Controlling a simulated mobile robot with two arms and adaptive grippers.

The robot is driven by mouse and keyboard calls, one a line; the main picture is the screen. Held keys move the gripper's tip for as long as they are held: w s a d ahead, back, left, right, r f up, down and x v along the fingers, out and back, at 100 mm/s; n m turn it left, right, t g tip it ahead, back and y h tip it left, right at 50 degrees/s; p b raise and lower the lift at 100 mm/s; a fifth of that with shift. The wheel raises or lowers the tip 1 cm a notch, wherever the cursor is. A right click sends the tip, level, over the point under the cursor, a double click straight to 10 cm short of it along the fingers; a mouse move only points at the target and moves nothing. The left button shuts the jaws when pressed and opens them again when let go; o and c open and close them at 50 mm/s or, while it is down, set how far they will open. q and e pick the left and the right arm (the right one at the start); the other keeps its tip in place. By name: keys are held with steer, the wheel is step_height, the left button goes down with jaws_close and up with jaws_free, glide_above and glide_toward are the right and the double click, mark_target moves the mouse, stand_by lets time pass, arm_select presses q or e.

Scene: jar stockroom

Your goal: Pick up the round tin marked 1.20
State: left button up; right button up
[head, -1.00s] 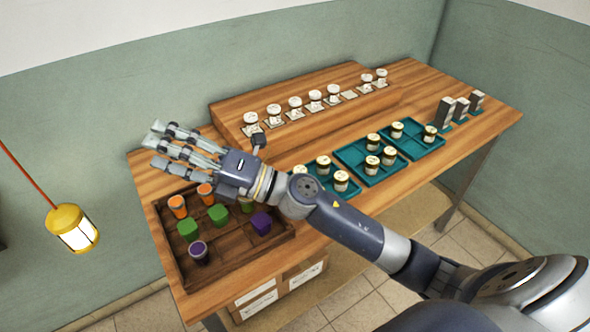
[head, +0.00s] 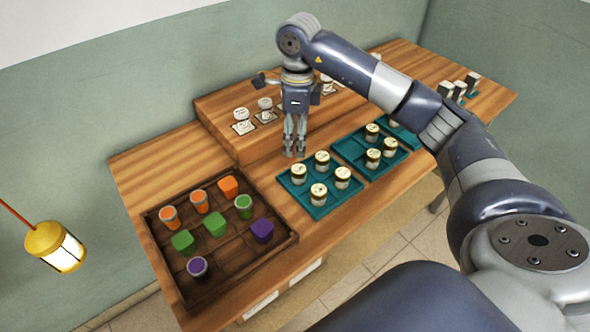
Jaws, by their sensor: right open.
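Several round, light-lidded tins stand in the nearest teal tray, one at its back left (head: 298,173), one at its back (head: 322,161), one at its front (head: 318,194) and one at its right (head: 342,177). More stand in the middle teal tray, one of them at its back (head: 371,132). White-topped round containers (head: 241,115) stand on the raised shelf. The markings are too small to read, so I cannot tell which is 1.20. My right gripper (head: 294,152) points down, open and empty, just behind the nearest tray. My left gripper is not in view.
A dark wooden crate (head: 170,270) with orange, green and purple pieces sits at the left of the table. The raised wooden shelf (head: 222,136) is behind my gripper. Grey boxes (head: 459,91) stand at the right end. A yellow lantern (head: 55,247) hangs left.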

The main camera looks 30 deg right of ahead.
steer(key=p, duration=0.1)
glide_above(298, 169)
steer(key=f, duration=0.5)
steer(key=shift+w+d, duration=0.2)
steer(key=shift+w, duration=0.05)
steer(key=f, duration=0.1)
steer(key=f+p, duration=0.1)
steer(key=f, duration=0.1)
steer(key=f+p, duration=0.1)
steer(key=shift+s+a+f, duration=0.1)
steer(key=shift+s+f, duration=0.05)
steer(key=shift+s, duration=0.1)
steer(key=shift+f, duration=0.65)
steer(key=c, duration=1.2)
